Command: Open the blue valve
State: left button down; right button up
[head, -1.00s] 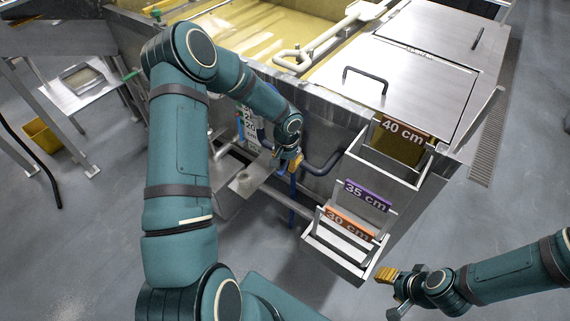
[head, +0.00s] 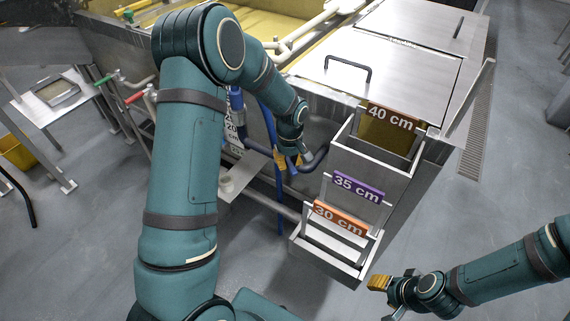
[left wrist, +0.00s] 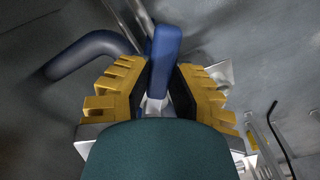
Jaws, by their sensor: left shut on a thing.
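The blue valve's handle (left wrist: 166,50) is a flat blue lever in the left wrist view, standing between the yellow fingers of my left gripper (left wrist: 158,92). The fingers are shut on it. In the head view my left gripper (head: 289,162) is low at the tank's front wall, beside blue and dark pipes. The handle is mostly hidden there by the hand and arm. My right gripper (head: 379,283) is in the lower right, away from the valve, and appears empty. Its finger gap is not clear at this angle.
A stepped metal box with 40 cm (head: 391,117), 35 cm (head: 357,187) and 30 cm (head: 340,218) plates stands right of my left gripper. A dark blue curved pipe (left wrist: 92,48) runs close to the fingers. Green (head: 104,80) and red (head: 135,97) valve handles are farther left.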

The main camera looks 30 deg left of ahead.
pick_arm(q)
jog(key=shift+w+d+f+n, duration=0.15)
jog(key=shift+w+d+n, duration=0.25)
jog(key=shift+n, duration=0.5)
jog(key=c, duration=0.8)
grip_release()
jog(key=shift+w, duration=0.1)
notch_tip(320, 180, up, 12)
jog(key=shift+r, duration=0.1)
